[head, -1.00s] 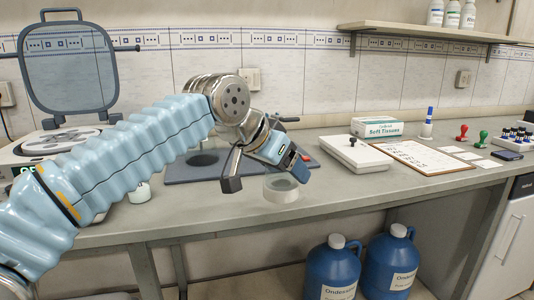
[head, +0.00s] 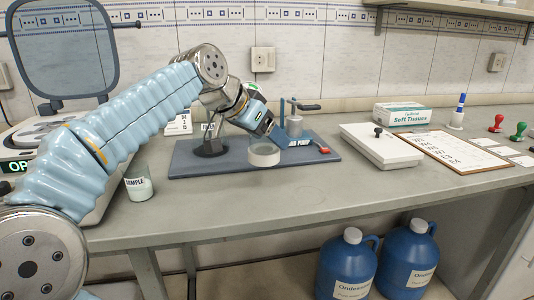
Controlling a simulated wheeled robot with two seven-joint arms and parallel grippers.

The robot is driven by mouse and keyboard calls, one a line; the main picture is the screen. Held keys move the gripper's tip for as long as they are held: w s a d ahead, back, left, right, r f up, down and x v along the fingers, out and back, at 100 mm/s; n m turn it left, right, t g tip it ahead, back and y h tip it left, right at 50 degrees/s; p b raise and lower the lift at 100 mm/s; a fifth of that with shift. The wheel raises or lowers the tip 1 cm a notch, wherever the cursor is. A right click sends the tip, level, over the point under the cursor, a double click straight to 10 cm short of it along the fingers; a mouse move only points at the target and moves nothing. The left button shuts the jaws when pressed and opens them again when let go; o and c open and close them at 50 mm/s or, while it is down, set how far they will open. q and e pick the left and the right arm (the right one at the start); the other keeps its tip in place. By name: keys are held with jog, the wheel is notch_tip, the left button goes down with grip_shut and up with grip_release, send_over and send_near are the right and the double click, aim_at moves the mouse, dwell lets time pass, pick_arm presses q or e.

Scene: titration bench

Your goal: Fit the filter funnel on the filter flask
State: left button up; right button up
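The filter funnel (head: 264,154) shows as a short, pale, wide round cup in front of my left gripper (head: 258,131). My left arm reaches in from the left and its fingers slant down to the funnel's back rim, with the funnel moving along with them. The fingers are partly hidden by the hand. The funnel is over the dark mat (head: 190,171). A dark, round-based clear vessel (head: 210,148), which may be the filter flask, stands left of the funnel, partly hidden by my arm. The funnel is apart from it. My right gripper is not in view.
A sample beaker (head: 138,187) is near the front left. A white flat box (head: 382,148), tissue box (head: 402,114) and clipboard (head: 452,150) lie right. The bench front is clear.

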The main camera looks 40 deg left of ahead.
pick_arm(q)
jog(key=f, duration=0.1)
jog(key=w+a+f, duration=0.1)
jog(key=f, duration=0.3)
jog(key=shift+w+a+f, duration=0.1)
jog(key=shift+w+a, duration=0.05)
jog(key=shift+w, duration=0.15)
jog(key=shift+f, duration=0.35)
jog(key=shift+c, duration=0.5)
jog(key=o, duration=1.2)
jog(key=shift+w+f, duration=0.1)
jog(key=shift+o, duration=0.3)
